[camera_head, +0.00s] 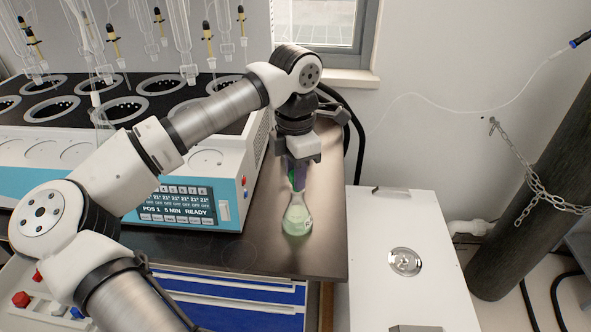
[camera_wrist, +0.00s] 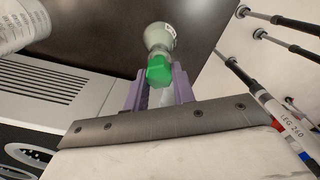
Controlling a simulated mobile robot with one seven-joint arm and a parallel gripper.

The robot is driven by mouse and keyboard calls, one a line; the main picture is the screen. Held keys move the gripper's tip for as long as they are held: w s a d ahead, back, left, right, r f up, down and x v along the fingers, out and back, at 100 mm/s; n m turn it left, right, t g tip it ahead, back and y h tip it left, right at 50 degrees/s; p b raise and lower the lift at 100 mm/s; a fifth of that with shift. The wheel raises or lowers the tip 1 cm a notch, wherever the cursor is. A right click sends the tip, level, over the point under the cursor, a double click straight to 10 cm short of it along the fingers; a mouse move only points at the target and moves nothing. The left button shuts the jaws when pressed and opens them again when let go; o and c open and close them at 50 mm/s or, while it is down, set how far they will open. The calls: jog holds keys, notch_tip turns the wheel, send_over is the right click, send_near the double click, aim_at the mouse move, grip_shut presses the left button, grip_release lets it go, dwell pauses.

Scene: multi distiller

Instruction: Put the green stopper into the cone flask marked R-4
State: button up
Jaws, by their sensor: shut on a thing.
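The green stopper (camera_wrist: 159,72) is between the purple fingers of my gripper (camera_wrist: 163,84), which is shut on it. In the head view my gripper (camera_head: 298,172) points down just above the cone flask (camera_head: 297,216), and only a sliver of green shows there. The flask holds pale green liquid and stands upright on the dark bench top. In the wrist view the flask (camera_wrist: 158,36) lies directly beyond the stopper. Its label is too small to read. The stopper overlaps the flask's mouth in view, so I cannot tell whether it is in the neck or just above it.
The distiller (camera_head: 222,200) with its display stands left of the flask, with glassware hanging above it. The bench top (camera_head: 325,190) is clear to the right, up to its edge. A white cabinet (camera_head: 395,285) stands lower right, and a chained dark cylinder (camera_head: 540,190) is farther right.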

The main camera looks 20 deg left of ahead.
jog(key=shift+f+b, duration=0.7)
jog(key=shift+f, duration=0.2)
jog(key=o, duration=1)
notch_tip(320, 180, up, 14)
jog(key=shift+b, duration=0.45)
jog(key=shift+f, duration=0.15)
